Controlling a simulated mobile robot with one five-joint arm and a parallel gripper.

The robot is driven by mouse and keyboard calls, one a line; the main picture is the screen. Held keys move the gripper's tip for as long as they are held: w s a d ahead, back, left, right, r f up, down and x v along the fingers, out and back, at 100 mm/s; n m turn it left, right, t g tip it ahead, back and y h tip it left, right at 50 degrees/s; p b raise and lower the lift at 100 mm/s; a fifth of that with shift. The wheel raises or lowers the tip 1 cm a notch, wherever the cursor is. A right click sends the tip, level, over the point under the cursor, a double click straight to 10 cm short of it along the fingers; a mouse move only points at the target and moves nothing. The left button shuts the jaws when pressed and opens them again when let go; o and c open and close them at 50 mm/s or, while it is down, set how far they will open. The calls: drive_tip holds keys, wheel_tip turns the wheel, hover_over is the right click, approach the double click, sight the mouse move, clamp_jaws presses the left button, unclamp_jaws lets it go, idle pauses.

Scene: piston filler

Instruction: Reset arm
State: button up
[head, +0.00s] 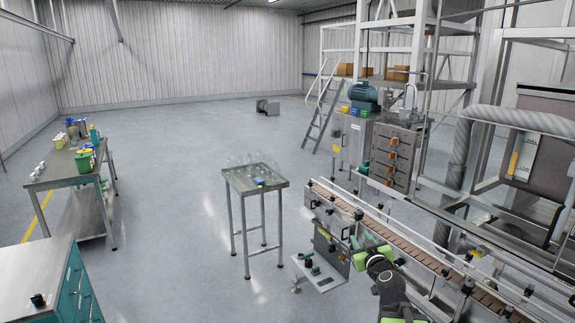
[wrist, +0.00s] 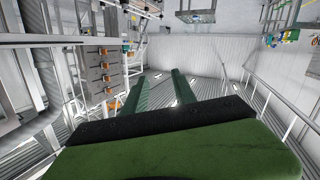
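My gripper (head: 366,243) shows at the lower right of the head view, in front of the conveyor (head: 400,246). Its green and black body fills the bottom of the wrist view, with two dark green fingers (wrist: 155,91) pointing away from it. The fingers are spread apart. Nothing shows between them, so the gripper looks open and empty. The arm is raised and is not seen touching anything. In the wrist view the scene appears upside down, with the filler machine's panel (wrist: 108,68) at the left.
A small metal table (head: 254,184) with clear bottles stands left of the conveyor. A workbench (head: 62,167) with coloured containers is at the left. A teal drawer cabinet (head: 76,283) is at the lower left. A stepladder (head: 322,116) stands behind. The floor between them is clear.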

drive_tip(key=s+a+f+n+g+y+b, duration=0.1)
drive_tip(key=s+a+f+n+g+y, duration=0.2)
drive_tip(key=a+f, duration=0.5)
drive_tip(key=s+a+f+n+g+y+b, duration=0.1)
drive_tip(key=s+a+f+g+y, duration=0.2)
drive_tip(key=a+f, duration=0.45)
drive_tip(key=s+d+f+m+g+h, duration=0.2)
drive_tip(key=s+f+m+g+h, duration=0.1)
drive_tip(key=s, duration=0.5)
drive_tip(key=s+d+f+m+g+h, duration=0.3)
drive_tip(key=s+f+m+g, duration=0.1)
drive_tip(key=s+g, duration=0.3)
drive_tip(key=shift+s+d+f+g, duration=0.25)
drive_tip(key=shift+s+f, duration=0.3)
drive_tip(key=shift+s, duration=0.3)
drive_tip(key=shift+a, duration=0.1)
